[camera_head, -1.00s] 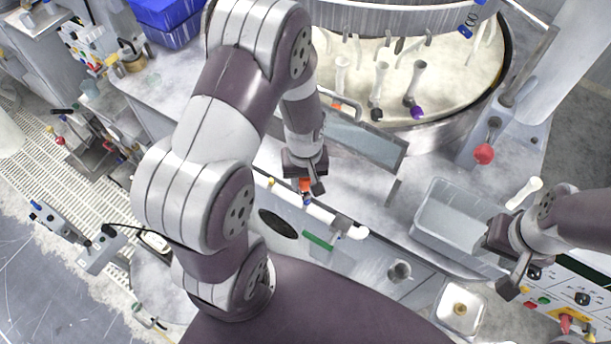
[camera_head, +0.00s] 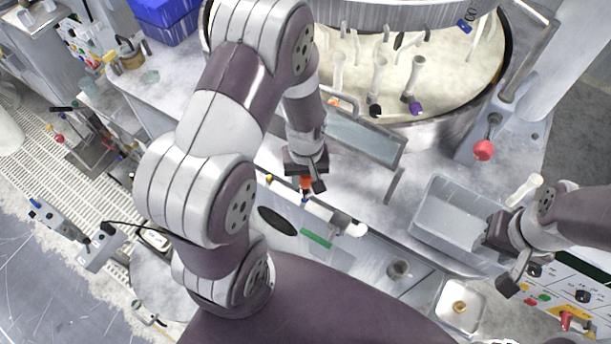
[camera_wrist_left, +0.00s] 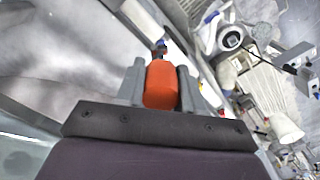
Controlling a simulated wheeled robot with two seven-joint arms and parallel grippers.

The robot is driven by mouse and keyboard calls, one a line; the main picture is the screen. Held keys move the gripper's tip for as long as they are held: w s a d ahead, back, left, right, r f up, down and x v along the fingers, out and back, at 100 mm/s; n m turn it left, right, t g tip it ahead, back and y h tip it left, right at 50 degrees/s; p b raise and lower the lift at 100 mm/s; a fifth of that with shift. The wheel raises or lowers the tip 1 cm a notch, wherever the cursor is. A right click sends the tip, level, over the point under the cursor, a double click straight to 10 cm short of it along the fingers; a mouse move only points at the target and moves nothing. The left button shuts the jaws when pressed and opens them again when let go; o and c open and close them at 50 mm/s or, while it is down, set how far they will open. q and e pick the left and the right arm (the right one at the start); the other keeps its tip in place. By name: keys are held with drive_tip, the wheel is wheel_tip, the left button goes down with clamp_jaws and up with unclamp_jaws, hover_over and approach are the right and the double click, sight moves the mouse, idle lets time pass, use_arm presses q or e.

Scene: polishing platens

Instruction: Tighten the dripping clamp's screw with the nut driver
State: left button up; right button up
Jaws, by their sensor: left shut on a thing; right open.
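My left gripper (camera_head: 308,185) is shut on the orange handle of the nut driver (camera_wrist_left: 160,85), which sits between both fingers in the left wrist view. The driver's narrow shaft with a blue part (camera_wrist_left: 161,46) points away from the gripper. In the head view, the driver's orange handle (camera_head: 306,182) shows just above a white pipe (camera_head: 325,217) along the bench front. I cannot make out the clamp's screw or any drip, and cannot tell whether the driver touches anything. My right gripper (camera_head: 500,258) is open and empty beside a clear bin.
The clear bin (camera_head: 440,218) stands on the bench at the right. A red-knobbed lever (camera_head: 484,150) rises behind it. A small white tray (camera_head: 462,306) with a brass piece lies in front. The round polishing platen (camera_head: 440,75) is at the back, with a glass panel (camera_head: 365,137) before it.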

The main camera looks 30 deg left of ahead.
drive_tip(key=shift+r+p, duration=0.3)
idle(0.5)
drive_tip(key=shift+f+b, duration=0.55)
idle(0.3)
drive_tip(key=shift+r, duration=0.2)
drive_tip(key=shift+r+p, duration=0.25)
drive_tip(key=shift+p, duration=0.2)
drive_tip(key=shift+r, duration=0.15)
idle(2.0)
drive_tip(key=shift+r+p, duration=0.4)
drive_tip(key=shift+p, duration=0.1)
drive_tip(key=shift+r, duration=0.1)
idle(1.9)
drive_tip(key=shift+r+p, duration=0.35)
drive_tip(key=shift+p, duration=0.1)
drive_tip(key=shift+r, duration=0.1)
idle(0.5)
